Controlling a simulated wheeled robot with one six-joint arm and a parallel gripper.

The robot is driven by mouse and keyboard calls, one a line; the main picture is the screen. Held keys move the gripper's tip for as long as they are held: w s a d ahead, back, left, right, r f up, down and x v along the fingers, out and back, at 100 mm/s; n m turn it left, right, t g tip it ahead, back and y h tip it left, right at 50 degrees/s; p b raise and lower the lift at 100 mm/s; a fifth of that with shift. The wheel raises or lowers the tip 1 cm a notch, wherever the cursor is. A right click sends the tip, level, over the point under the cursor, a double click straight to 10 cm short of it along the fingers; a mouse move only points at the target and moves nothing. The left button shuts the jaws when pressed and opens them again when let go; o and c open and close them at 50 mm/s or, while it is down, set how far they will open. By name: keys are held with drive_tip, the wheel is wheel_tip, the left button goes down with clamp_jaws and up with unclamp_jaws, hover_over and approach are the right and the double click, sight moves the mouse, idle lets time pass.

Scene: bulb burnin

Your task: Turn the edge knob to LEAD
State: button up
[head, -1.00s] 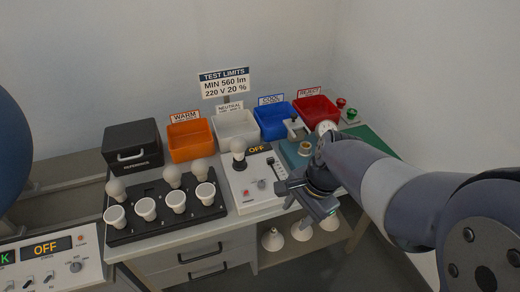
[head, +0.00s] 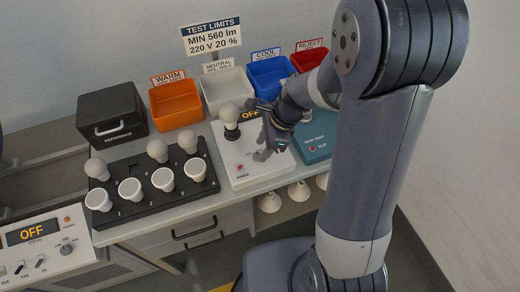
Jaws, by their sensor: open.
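The lower left control panel (head: 45,262) has an OFF display and a round knob (head: 67,250); its lettering is too small to read, so I cannot tell whether this is the edge knob. The white tester (head: 232,165) on the bench also shows OFF, with a bulb (head: 231,118) standing upright in its socket. The tester's right side, where a knob showed earlier, is largely behind my gripper. My gripper (head: 264,153) is open and empty, over the tester's right part; I cannot tell whether it touches anything.
A black rack (head: 150,205) of several bulbs stands left of the tester. Orange (head: 176,103), white (head: 227,89), blue (head: 271,75) and red (head: 308,59) bins line the back. A teal unit (head: 316,140) stands right of the tester, partly behind my arm. A black box (head: 112,114) stands back left.

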sight(257, 157)
drive_tip(key=shift+x, duration=1.3)
drive_tip(key=shift+c, duration=0.4)
clamp_jaws()
